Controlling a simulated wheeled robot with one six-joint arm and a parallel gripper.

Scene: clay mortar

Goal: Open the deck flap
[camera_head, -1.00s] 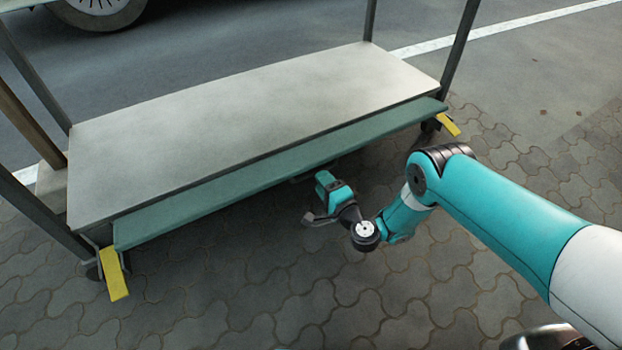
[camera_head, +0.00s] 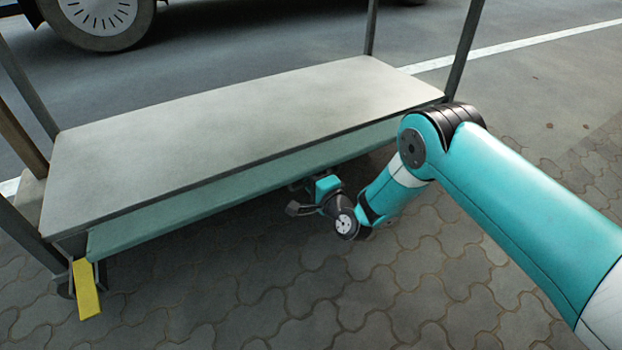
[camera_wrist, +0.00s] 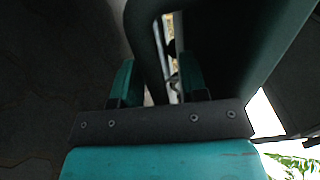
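The deck flap is a long green panel (camera_head: 215,192) along the near edge of the pale deck (camera_head: 240,110). In the head view it slopes outward below the deck edge. My gripper (camera_head: 304,198) is low beside the flap's lower edge, right of its middle, partly under it. In the wrist view my gripper (camera_wrist: 158,78) has its two teal-padded fingers apart. A dark curved bar (camera_wrist: 143,42), seemingly a handle of the flap, runs between them. I cannot tell whether either finger touches it. The green surface (camera_wrist: 225,45) fills the upper right there.
A yellow tab (camera_head: 86,290) hangs at the flap's left end. Dark posts (camera_head: 462,50) rise at the deck's corners. A vehicle wheel (camera_head: 100,18) is at the back left. The paving (camera_head: 250,305) in front is clear.

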